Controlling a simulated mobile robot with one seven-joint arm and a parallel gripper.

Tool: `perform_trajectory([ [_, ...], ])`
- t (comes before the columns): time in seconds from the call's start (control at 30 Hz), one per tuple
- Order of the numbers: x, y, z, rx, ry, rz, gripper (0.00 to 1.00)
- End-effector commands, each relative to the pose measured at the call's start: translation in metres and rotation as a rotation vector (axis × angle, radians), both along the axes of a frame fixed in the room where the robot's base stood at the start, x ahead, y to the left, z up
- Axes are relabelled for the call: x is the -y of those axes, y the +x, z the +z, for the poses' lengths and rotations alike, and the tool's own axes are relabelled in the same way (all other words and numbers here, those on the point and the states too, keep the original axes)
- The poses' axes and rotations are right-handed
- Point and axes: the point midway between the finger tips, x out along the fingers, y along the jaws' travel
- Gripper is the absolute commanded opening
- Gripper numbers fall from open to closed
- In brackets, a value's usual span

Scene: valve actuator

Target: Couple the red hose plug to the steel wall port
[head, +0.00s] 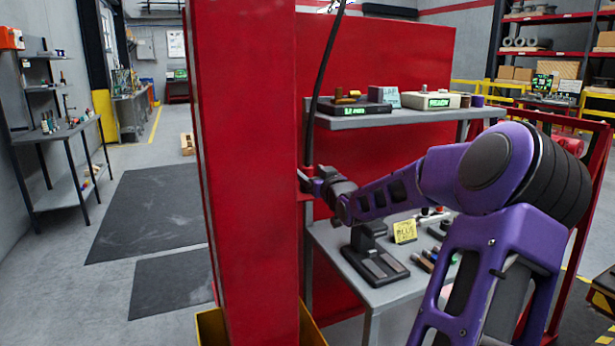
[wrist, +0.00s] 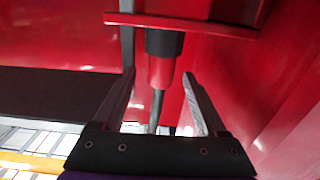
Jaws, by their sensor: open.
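In the wrist view my gripper (wrist: 158,76) is open, one finger on each side of the red hose plug (wrist: 160,72). The plug is a tapered red body with a dark collar above it and a thin grey length below. The fingers look apart from it, though depth is hard to judge. In the head view my gripper (head: 306,180) is at the edge of the red column, its tips partly hidden. A black hose (head: 322,72) hangs from above to near it. I cannot make out the steel wall port in either view.
A red ledge (wrist: 185,24) crosses just above the plug. The tall red column (head: 243,170) stands close left of my gripper. A grey shelf (head: 400,118) with boxes is behind, and a lower bench (head: 385,287) with a black stand is below my arm.

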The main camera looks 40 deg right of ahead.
Motion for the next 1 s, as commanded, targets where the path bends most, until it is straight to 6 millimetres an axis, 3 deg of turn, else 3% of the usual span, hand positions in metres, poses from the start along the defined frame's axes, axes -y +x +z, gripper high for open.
perform_trajectory([
  [0.33, 0.009, 0.043, 0.001, 0.003, 0.002, 0.001, 0.75],
  [0.67, 0.011, 0.050, 0.001, 0.000, 0.000, -0.001, 0.75],
  [1.0, 0.011, 0.050, 0.001, 0.000, 0.000, -0.001, 0.16],
])
